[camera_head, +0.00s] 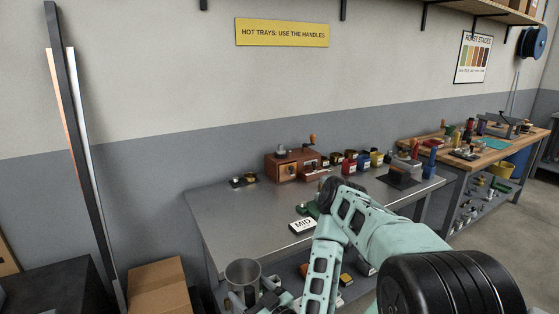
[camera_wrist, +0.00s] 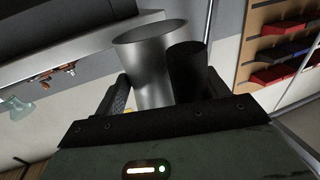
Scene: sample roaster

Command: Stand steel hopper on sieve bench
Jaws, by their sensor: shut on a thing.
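The steel hopper (camera_head: 243,272), a grey open-topped metal cylinder, is at the bottom of the head view, in front of the near left edge of a steel-topped bench (camera_head: 235,220). My gripper (camera_head: 256,296) is low in that view, partly cut off by the frame, and is shut on the hopper. In the wrist view the hopper (camera_wrist: 152,65) stands up between the fingers of my gripper (camera_wrist: 155,95), rim visible. The hopper's lower part is hidden behind the gripper body. No label shows which bench is the sieve bench.
The steel bench's left part is bare. A white MID sign (camera_head: 302,225), a wooden drawer box (camera_head: 290,166) and several coloured canisters stand farther along it. A wooden-topped bench (camera_head: 475,155) is at right. A cardboard box (camera_head: 160,287) and leaning posts (camera_head: 85,150) are at left.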

